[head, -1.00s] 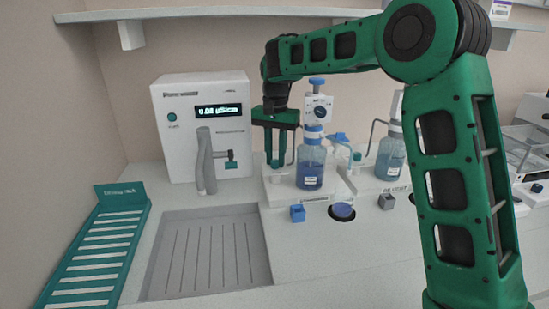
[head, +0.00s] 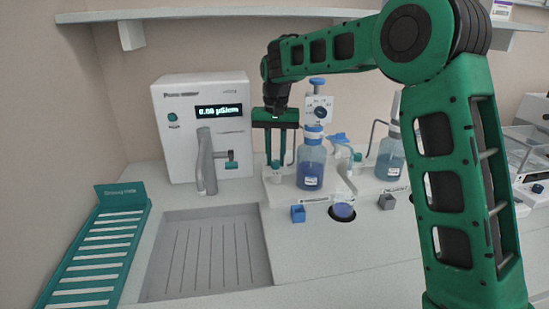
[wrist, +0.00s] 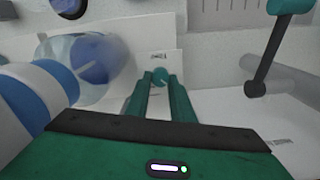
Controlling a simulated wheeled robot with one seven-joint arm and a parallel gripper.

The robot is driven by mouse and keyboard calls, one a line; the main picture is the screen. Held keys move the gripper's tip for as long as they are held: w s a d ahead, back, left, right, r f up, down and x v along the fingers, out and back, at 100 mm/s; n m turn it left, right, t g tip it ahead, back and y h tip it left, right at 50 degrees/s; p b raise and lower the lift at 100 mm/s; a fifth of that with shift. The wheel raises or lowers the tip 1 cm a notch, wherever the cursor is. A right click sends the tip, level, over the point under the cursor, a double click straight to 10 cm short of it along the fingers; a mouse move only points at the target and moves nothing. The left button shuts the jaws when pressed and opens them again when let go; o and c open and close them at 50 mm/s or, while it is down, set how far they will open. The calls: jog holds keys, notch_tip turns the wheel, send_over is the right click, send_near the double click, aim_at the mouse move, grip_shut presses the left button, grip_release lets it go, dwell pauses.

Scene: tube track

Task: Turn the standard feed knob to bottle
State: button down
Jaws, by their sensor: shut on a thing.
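The standard feed knob, a small teal knob with a pale mark on its top, shows between my fingertips in the wrist view (wrist: 160,77). In the head view the knob (head: 276,169) sits on the white base left of a blue-liquid bottle (head: 310,165). My gripper (head: 277,163) points straight down with its teal fingers shut on the knob. It also shows in the wrist view (wrist: 161,84). The fingers hide part of the knob's sides. A label beside the knob is too small to read.
The bottle stands close right of my fingers, under a white dosing head (head: 318,109). A white machine (head: 205,125) with a lit display and grey tap (head: 207,165) stands at left. A blue cube (head: 297,213) and a small vessel (head: 343,212) are in front. The sink (head: 205,255) is empty.

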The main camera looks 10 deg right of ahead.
aim_at(275, 160)
jog(key=shift+w+r, duration=0.1)
jog(key=shift+w, duration=0.05)
jog(key=c, duration=1.5)
grip_release()
jog(key=shift+c, duration=0.2)
notch_tip(275, 160, up, 11)
jog(key=shift+f, duration=0.2)
